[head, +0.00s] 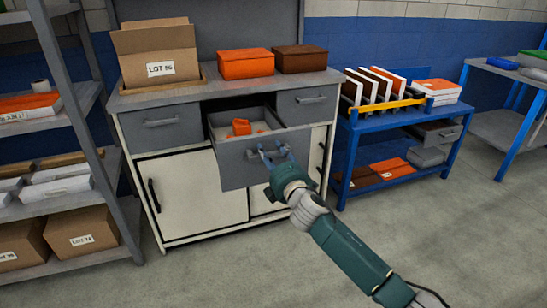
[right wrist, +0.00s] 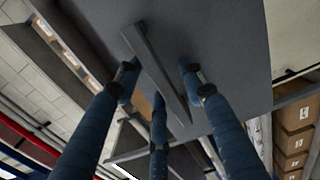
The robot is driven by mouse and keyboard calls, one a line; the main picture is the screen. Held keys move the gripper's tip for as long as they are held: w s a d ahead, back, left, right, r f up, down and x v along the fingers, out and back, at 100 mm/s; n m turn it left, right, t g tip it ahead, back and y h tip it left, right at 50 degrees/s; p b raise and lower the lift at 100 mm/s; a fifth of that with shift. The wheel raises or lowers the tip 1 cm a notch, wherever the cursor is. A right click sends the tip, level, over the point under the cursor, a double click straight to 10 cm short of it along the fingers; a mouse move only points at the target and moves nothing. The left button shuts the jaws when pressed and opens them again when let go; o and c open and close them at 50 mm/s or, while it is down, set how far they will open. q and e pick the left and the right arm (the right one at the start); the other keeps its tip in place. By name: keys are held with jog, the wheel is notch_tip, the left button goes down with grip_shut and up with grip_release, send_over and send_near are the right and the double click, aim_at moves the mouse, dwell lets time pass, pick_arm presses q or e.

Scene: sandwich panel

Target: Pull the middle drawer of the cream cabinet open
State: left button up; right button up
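The cream cabinet (head: 192,188) stands at the centre-left with a row of three grey drawers under its top. The middle drawer (head: 238,172) is pulled well out, and an orange item (head: 241,127) shows inside it. The left and right drawers are closed. My right gripper (head: 274,153) is at the middle drawer's front. In the right wrist view its blue fingers (right wrist: 157,80) straddle the bar handle (right wrist: 158,75), spread apart, with a gap visible on the right side. My left gripper is not in view.
On the cabinet top are an open LOT 56 carton (head: 158,55), an orange box (head: 246,63) and a brown box (head: 300,58). A grey shelf (head: 120,220) stands close on the left, a blue table (head: 352,130) on the right. The floor in front is clear.

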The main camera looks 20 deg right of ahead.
jog(key=s, duration=1.2)
jog(key=shift+d, duration=0.25)
